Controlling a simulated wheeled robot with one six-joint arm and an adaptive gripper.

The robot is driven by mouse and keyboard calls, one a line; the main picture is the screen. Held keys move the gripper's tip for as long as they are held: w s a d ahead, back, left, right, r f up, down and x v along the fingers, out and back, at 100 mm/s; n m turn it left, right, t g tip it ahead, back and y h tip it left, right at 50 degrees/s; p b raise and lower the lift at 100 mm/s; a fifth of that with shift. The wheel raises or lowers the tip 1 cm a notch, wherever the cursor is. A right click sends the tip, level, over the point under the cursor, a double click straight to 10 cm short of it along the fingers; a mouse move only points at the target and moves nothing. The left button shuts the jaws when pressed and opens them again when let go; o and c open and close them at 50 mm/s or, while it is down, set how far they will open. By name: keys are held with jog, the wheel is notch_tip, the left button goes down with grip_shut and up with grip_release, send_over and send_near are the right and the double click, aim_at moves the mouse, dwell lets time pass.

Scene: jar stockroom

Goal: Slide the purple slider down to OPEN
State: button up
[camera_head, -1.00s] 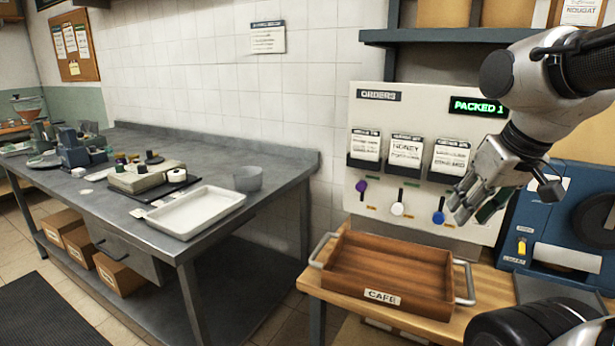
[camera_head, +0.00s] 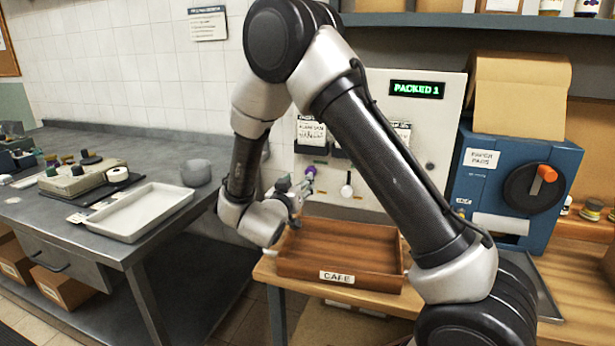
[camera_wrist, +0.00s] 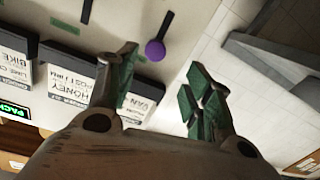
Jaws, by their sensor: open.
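The purple slider (camera_head: 310,171) is a round knob on the cream order panel (camera_head: 455,95). In the wrist view the purple slider (camera_wrist: 155,51) sits at the end of its dark slot (camera_wrist: 166,25) nearest the card holders, its upper end. My gripper (camera_head: 294,190) is beside the slider in the head view. In the wrist view my gripper (camera_wrist: 163,82) is open, its green-padded fingers spread and empty. The knob shows beyond the gap between them, apparently not touched. The OPEN marking is not legible.
A white slider (camera_head: 347,190) is to the right of the purple one; the blue one is hidden behind my arm. A wooden tray (camera_head: 340,278) stands below the panel. Card holders (camera_wrist: 68,80) are close to my fingers. A steel table (camera_head: 100,248) is at left.

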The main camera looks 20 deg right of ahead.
jog(key=x, duration=0.7)
jog(key=shift+d+h, duration=0.3)
jog(key=shift+h, duration=0.1)
jog(key=shift+s, duration=0.15)
grip_shut()
jog(key=shift+f, duration=0.15)
